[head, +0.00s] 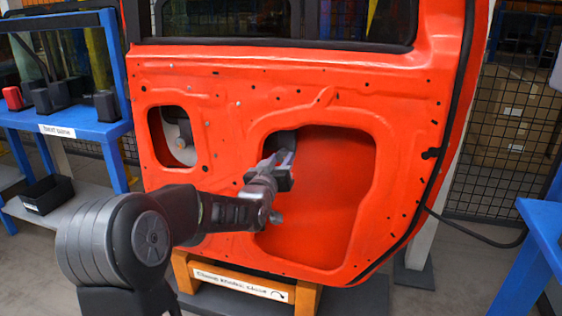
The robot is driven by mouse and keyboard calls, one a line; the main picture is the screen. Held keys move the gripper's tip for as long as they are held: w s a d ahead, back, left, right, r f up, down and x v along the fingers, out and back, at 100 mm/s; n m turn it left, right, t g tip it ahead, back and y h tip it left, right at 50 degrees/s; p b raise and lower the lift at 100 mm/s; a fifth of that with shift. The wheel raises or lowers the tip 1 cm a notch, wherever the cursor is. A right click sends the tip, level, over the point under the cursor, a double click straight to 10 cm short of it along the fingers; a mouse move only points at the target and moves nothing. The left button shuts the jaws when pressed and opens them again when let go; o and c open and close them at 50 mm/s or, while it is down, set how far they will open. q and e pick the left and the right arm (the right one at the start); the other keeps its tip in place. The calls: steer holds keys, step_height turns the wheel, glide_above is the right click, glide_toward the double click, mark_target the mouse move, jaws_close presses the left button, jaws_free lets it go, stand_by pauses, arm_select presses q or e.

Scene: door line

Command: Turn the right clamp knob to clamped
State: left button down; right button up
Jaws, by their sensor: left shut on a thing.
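I cannot make out any clamp knob in the head view. A low orange stand (306,298) under the red door carries a white label (240,284) with small print and a curved arrow. My left gripper (284,158) is at the upper left of the door's large opening, its grey fingers pointing up and away. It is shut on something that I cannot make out. A dark part shows just behind the fingertips. My left arm covers the lower left of the door and part of the stand. My right gripper is not in view.
The red door panel (220,90) stands upright across the middle. A blue bench (75,118) with a red item (13,97) and dark items stands at the left, a black bin (47,194) below it. A blue structure (540,225) is at the right. Floor shows between it and the door.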

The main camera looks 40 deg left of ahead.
arm_select(q)
steer(key=m+b, duration=0.1)
steer(key=m, duration=0.2)
steer(key=shift+m, duration=0.4)
steer(key=m, duration=0.9)
steer(key=shift+a, duration=0.1)
steer(key=m, duration=0.4)
steer(key=shift+r+m+p, duration=0.1)
steer(key=shift+m+p, duration=0.2)
steer(key=shift+m, duration=0.1)
steer(key=c, duration=1)
jaws_free()
